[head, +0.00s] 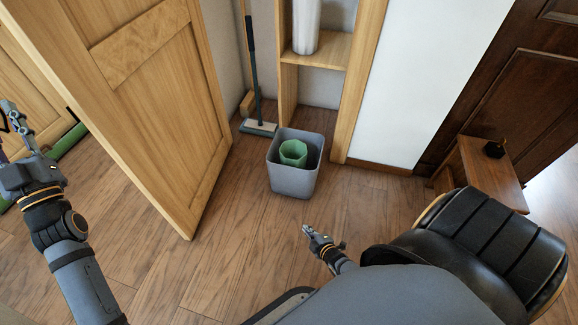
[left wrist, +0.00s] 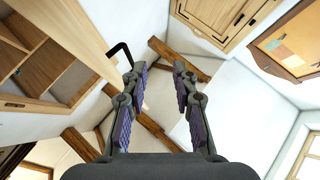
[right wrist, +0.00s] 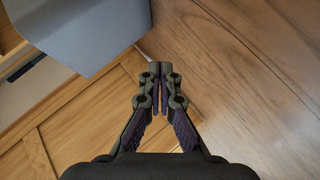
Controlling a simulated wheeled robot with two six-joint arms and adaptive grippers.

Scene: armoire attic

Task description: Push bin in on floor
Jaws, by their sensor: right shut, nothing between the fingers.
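The grey bin (head: 294,180) stands upright on the wooden floor in front of the closet opening, with a green octagonal container (head: 293,153) inside it. In the right wrist view the bin (right wrist: 85,30) fills the upper left. My right gripper (head: 307,229) is low over the floor on the near side of the bin, apart from it. Its fingers (right wrist: 161,68) are shut and empty. My left gripper (head: 8,110) is at the far left of the head view. In the left wrist view its fingers (left wrist: 157,66) are apart with nothing between them, pointing up toward the ceiling.
An open wooden door (head: 165,90) stands left of the bin. A mop (head: 257,125) leans behind it. A wooden shelf unit (head: 325,48) holds a white cylinder (head: 306,25). A small wooden bench (head: 487,170) stands at right. Floor between my right gripper and the bin is clear.

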